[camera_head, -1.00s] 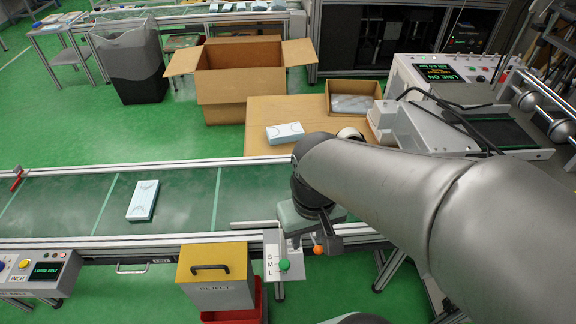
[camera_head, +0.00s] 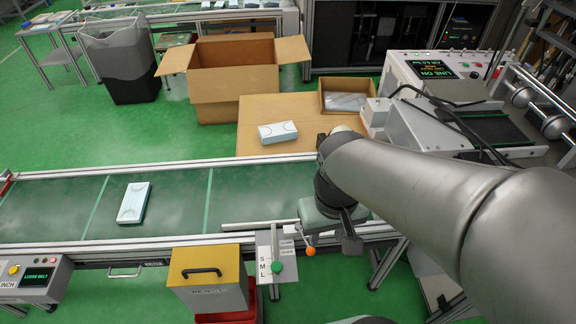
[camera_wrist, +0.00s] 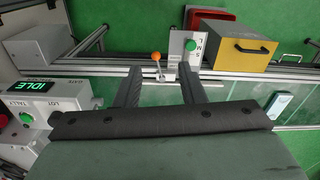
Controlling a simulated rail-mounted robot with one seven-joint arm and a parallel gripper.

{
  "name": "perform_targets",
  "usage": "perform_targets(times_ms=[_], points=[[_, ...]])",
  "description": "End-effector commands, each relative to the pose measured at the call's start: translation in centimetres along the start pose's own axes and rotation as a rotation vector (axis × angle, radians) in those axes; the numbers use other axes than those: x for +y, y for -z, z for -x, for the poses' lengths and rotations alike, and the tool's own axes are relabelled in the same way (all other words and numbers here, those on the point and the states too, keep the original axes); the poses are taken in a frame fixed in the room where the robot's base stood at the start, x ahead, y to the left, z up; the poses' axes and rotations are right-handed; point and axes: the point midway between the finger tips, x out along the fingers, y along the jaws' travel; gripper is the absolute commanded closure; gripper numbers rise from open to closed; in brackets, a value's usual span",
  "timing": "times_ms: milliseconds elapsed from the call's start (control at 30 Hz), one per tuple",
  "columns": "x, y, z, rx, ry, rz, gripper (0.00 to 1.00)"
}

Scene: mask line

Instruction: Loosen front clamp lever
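The front clamp lever, with an orange knob (camera_head: 310,251), stands at the conveyor's front rail, just right of the S-M-L scale plate (camera_head: 264,262) with its green knob (camera_head: 277,267). In the wrist view the orange knob (camera_wrist: 155,57) and a short metal stem below it show ahead of my fingertips, roughly between them in the picture. My gripper (camera_wrist: 160,75) is open, its two dark fingers apart with nothing between them. In the head view my gripper (camera_head: 345,235) hangs over the front rail, right of the orange knob and apart from it; my arm hides part of it.
A metal guide bar (camera_head: 258,225) lies along the belt's front side. A light-blue box (camera_head: 133,203) lies on the belt (camera_head: 60,205). A yellow-topped reject bin (camera_head: 207,272) stands left of the scale plate. A control panel reading IDLE (camera_wrist: 42,87) is at left in the wrist view.

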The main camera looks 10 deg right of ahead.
Motion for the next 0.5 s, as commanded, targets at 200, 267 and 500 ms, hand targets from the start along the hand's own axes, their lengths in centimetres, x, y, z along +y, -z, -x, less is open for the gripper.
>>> perform_targets(times_ms=[200,267,500], points=[[-0.3,0.5,-1.2,-0.037,-0.031,0.075,1.00],[-0.5,1.0,-2.3,-0.072,-0.062,0.150,1.00],[-3.3,5.0,-8.9,-0.295,-0.251,0.661,1.00]])
